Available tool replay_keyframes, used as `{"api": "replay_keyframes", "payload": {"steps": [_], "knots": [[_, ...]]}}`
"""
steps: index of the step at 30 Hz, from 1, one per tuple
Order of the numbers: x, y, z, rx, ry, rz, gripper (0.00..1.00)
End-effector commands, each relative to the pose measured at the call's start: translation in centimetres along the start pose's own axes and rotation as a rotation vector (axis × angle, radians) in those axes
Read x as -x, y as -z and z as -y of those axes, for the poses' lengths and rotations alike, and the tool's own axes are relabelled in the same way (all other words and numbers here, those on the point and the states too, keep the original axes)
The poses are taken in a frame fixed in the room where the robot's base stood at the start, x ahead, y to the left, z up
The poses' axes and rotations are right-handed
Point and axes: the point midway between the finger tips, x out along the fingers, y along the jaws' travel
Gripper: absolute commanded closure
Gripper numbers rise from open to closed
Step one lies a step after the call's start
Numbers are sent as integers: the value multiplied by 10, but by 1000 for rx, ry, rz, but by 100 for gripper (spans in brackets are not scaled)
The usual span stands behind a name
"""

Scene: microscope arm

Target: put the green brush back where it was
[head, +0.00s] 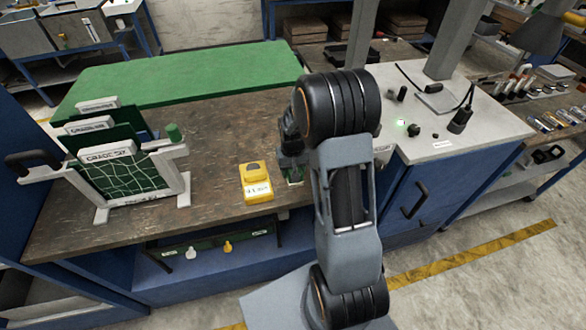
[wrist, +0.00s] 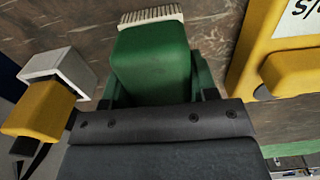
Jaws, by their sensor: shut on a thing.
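The green brush (wrist: 152,62) is between the jaws of my gripper (wrist: 155,105), which is shut on it. Its blocky green body fills the middle of the wrist view, with a row of white bristles (wrist: 151,15) at its far end. Darker green parts show beside and below the body; I cannot tell whether they belong to the brush or to something under it. In the head view my gripper (head: 290,165) is low over the brown bench, with a bit of green at it. My arm hides much of that spot, and I cannot tell whether the brush touches the bench.
A yellow labelled box (head: 257,182) stands just left of my gripper in the head view. In the wrist view a white and yellow object (wrist: 58,72) lies at the left. A rack with green panels (head: 125,172) stands at the bench's left. Bare brown bench (head: 215,135) lies between.

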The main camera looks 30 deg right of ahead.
Motion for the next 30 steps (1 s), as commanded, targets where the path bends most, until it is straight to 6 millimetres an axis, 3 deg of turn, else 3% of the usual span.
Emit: {"api": "replay_keyframes", "payload": {"steps": [9,10,18,25,30], "knots": [[-4,0,0,0,0,-1,66],[-4,0,0,0,0,-1,46],[-2,0,0,0,0,-1,21],[-1,0,0,0,0,-1,21],[13,1,0,0,0,-6,21]]}}
